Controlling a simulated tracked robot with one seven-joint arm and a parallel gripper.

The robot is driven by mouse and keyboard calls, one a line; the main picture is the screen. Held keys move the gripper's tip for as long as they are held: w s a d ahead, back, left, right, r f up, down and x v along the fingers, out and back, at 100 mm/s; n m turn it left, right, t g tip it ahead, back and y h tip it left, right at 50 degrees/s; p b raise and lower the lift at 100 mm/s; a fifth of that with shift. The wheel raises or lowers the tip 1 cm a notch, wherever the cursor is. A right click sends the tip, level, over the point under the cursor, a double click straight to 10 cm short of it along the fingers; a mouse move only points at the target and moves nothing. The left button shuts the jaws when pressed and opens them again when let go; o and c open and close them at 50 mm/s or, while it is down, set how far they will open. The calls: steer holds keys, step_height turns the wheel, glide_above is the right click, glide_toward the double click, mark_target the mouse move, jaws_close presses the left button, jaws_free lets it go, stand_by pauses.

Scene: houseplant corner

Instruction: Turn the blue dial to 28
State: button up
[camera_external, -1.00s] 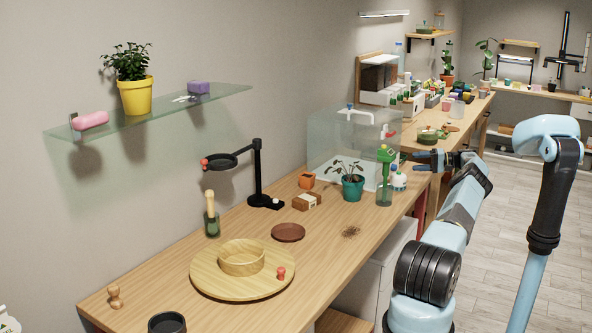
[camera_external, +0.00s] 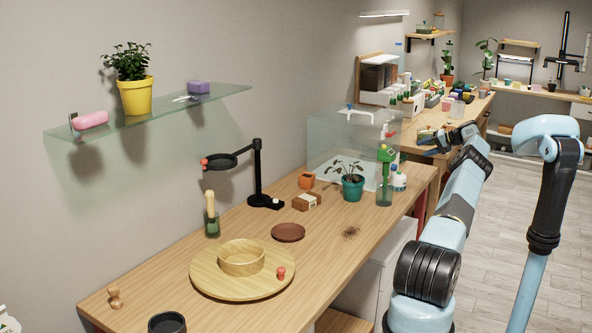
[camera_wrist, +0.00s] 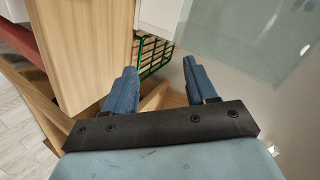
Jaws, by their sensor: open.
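A small blue part (camera_external: 349,106), which looks like the blue dial, sits at the left end of a white fitting on the clear glass case (camera_external: 325,140). It is too small for me to read any mark or number on it. My gripper (camera_external: 428,143) is to the right of the case, apart from it, with its fingers pointing left. In the wrist view my gripper (camera_wrist: 160,82) is open and empty, with two blue fingers spread apart. I cannot make out the blue dial in the wrist view.
A teal plant pot (camera_external: 352,188) and a green-topped bottle (camera_external: 385,175) stand before the case. A black stand (camera_external: 258,175) is left of them. In the wrist view a green wire basket (camera_wrist: 150,55) and a wooden panel (camera_wrist: 85,45) lie ahead.

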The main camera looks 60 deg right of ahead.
steer(key=s+d+f+n+g+h, duration=0.2)
steer(key=s+d+g+h, duration=0.6)
steer(key=s+d+h, duration=0.5)
steer(key=d+r+n+t+h, duration=0.1)
steer(key=d+r+n+h, duration=0.2)
steer(key=r+n, duration=0.35)
steer(key=d+r+n+t+h, duration=0.1)
steer(key=d+r+n+h, duration=0.15)
steer(key=r+n, duration=0.4)
steer(key=w+a+r+n+t+y, duration=0.3)
steer(key=w+a+n+t+y, duration=0.8)
steer(key=n, duration=0.8)
steer(key=s+a+f+n+g+y, duration=0.1)
steer(key=s+a+f+n+y, duration=0.15)
steer(key=a+n+y, duration=0.35)
steer(key=s+a+f+n+g+y, duration=0.1)
steer(key=a+f+n+g+y, duration=0.1)
steer(key=a+f+y, duration=0.45)
steer(key=h, duration=0.1)
glide_toward(394, 168)
steer(key=shift+h, duration=0.3)
steer(key=x, duration=0.4)
steer(key=d+x, duration=0.1)
steer(key=x, duration=0.2)
steer(key=shift+w+f, duration=0.15)
steer(key=shift+f, duration=0.15)
